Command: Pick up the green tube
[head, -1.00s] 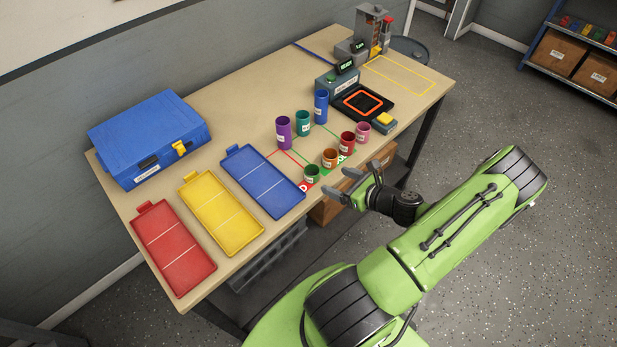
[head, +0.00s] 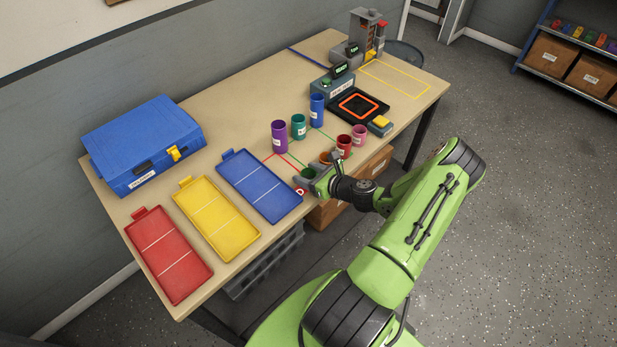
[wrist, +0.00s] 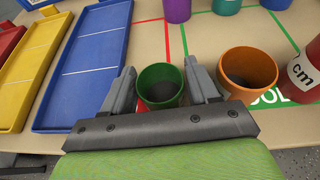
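The green tube (head: 307,174) is short and stands upright at the table's front edge, partly hidden by my gripper (head: 320,174) in the head view. In the wrist view, the green tube (wrist: 160,87) shows its open top between the two fingers of my gripper (wrist: 161,78). The fingers are spread, one on each side of the tube. No clear grip on it shows; the lower part of the tube is hidden.
An orange tube (wrist: 248,72) stands close beside the right finger. Dark red (head: 344,146), pink (head: 359,135), purple (head: 279,137), teal (head: 298,126) and blue (head: 316,110) tubes stand behind. A blue tray (head: 259,188) lies to the left.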

